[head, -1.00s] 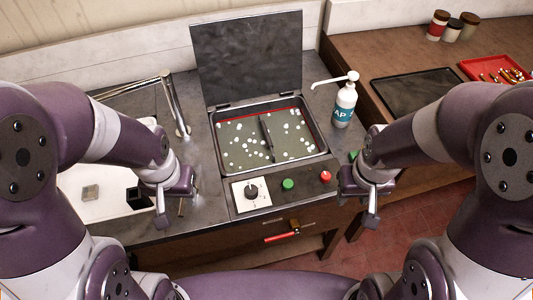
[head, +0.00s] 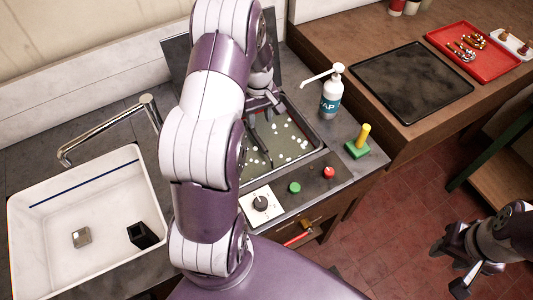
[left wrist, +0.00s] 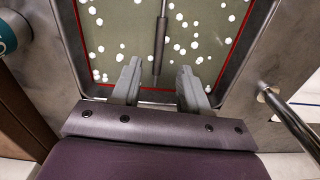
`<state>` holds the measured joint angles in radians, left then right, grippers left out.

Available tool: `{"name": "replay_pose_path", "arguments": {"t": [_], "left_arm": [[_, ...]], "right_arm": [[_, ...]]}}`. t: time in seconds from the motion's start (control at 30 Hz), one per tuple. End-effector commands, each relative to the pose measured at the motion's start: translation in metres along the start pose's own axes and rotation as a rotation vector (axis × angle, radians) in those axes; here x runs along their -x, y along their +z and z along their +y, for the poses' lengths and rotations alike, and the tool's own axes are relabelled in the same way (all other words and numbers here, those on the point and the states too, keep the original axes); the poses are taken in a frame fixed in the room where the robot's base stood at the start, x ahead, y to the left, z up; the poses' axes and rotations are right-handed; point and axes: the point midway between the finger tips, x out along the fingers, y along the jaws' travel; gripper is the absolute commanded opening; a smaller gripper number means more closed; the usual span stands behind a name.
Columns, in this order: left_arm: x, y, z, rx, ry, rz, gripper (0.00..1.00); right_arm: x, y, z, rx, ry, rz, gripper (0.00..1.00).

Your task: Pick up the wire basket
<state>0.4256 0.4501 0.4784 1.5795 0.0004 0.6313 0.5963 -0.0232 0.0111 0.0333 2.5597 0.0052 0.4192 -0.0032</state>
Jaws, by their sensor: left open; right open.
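The tank (head: 315,139) holds greenish liquid dotted with white foam. A dark bar stands out of it, seemingly the handle of the wire basket (head: 258,142); the rest of the basket is hidden under the liquid. My left gripper (head: 262,112) is open over the far part of the tank, partly covered by my arm. In the left wrist view its two fingers (left wrist: 157,88) are spread, with the bar (left wrist: 160,40) lined up between them and ahead, not gripped. My right gripper (head: 448,266) is open and empty over the floor at the lower right.
A soap pump bottle (head: 330,95) and a green block with a yellow peg (head: 359,143) stand right of the tank. A white sink (head: 85,200) with a tap (head: 110,130) lies left. A black tray (head: 412,82) and red tray (head: 472,55) lie on the wooden counter.

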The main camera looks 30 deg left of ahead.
Motion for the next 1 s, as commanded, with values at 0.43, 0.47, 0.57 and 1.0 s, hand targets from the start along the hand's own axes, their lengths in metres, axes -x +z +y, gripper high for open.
{"name": "replay_pose_path", "arguments": {"t": [0.43, 0.47, 0.57, 1.0], "left_arm": [[-0.081, -0.015, -0.004, 0.073, -0.003, -0.004, 0.44], [-0.084, -0.015, -0.004, 0.073, -0.003, -0.004, 0.44], [-0.098, -0.018, -0.001, 0.072, -0.004, -0.005, 0.44], [-0.134, -0.021, 0.002, 0.071, -0.002, -0.002, 0.44]], "right_arm": [[0.021, -0.002, 0.000, 0.000, 0.000, 0.000, 0.43], [0.023, -0.003, 0.000, 0.000, 0.000, 0.000, 0.43], [0.034, -0.004, 0.000, 0.000, 0.000, 0.000, 0.43], [0.041, -0.005, 0.000, 0.000, 0.000, 0.000, 0.43]]}}
